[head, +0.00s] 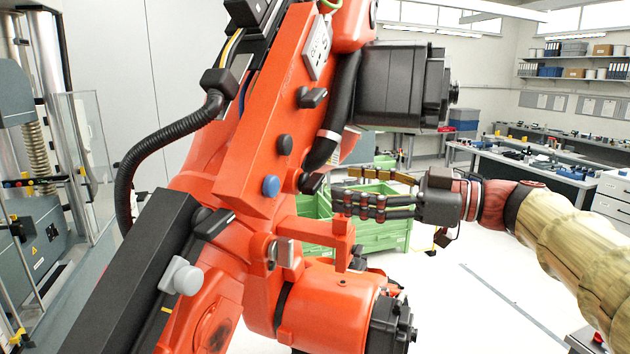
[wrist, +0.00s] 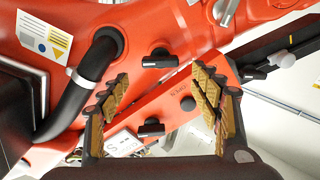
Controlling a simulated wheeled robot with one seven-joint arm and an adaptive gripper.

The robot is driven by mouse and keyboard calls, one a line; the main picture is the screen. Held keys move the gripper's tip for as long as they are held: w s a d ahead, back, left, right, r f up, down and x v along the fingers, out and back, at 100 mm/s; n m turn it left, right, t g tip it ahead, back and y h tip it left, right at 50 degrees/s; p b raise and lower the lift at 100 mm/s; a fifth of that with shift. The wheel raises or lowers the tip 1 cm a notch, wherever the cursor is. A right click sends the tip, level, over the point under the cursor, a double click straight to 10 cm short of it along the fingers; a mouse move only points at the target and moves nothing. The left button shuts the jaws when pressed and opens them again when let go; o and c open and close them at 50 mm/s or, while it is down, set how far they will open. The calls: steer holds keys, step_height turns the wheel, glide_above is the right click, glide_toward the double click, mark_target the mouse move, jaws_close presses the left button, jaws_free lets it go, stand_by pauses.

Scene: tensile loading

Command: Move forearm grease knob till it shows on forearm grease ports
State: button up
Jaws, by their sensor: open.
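An orange arm panel (head: 262,110) carries a black knob (head: 313,97) near its top, a dark round knob (head: 284,145), a blue round knob (head: 270,186) and a black knob (head: 312,183) at its right edge. My gripper (head: 335,188) is open and empty, pointing left just right of the edge knob. In the wrist view my open fingers (wrist: 160,82) frame the panel, with a black bar knob (wrist: 160,58) beyond and between them and another (wrist: 150,128) lower.
A black lever knob (head: 213,223) and a grey knob (head: 180,276) sit lower left near a dark beam (head: 125,270). A thick black hose (head: 325,140) runs beside the panel. Green crates (head: 375,225) stand behind my gripper.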

mark_target(320, 182)
steer(key=p+x, duration=0.1)
steer(key=x, duration=0.6)
steer(key=shift+a, duration=0.2)
steer(key=shift+c, duration=0.2)
steer(key=c, duration=1.1)
steer(key=shift+c, duration=0.2)
